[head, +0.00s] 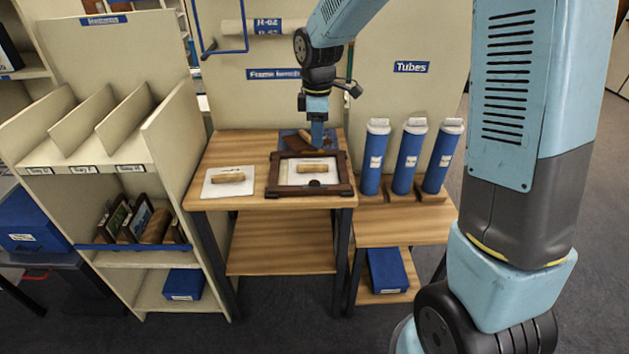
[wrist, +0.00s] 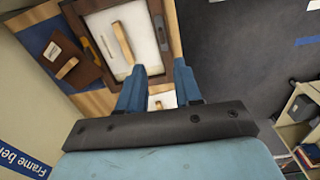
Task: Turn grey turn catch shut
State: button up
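A dark wooden picture frame (head: 341,188) lies flat on the wooden table, with a white panel and a light wooden bar (head: 312,168) inside it. The frame (wrist: 101,58) also fills the upper part of the wrist view. My gripper (head: 317,145) is above the back edge of the frame, pointing down. In the wrist view its blue fingers (wrist: 160,70) are apart with nothing gripped.
A white sheet (head: 212,188) with a wooden block lies left of the frame. A brown folder-like item (wrist: 86,70) on blue lies behind it. Several blue tubes (head: 408,160) stand at the right. A shelf unit (head: 95,180) stands at the left.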

aim_at(314, 180)
jog(key=shift+n, duration=0.3)
jog(key=f, duration=1)
jog(key=a+f, duration=0.1)
jog(key=f, duration=0.4)
jog(key=shift+w, duration=0.1)
jog(key=shift+c, duration=0.5)
grip_shut()
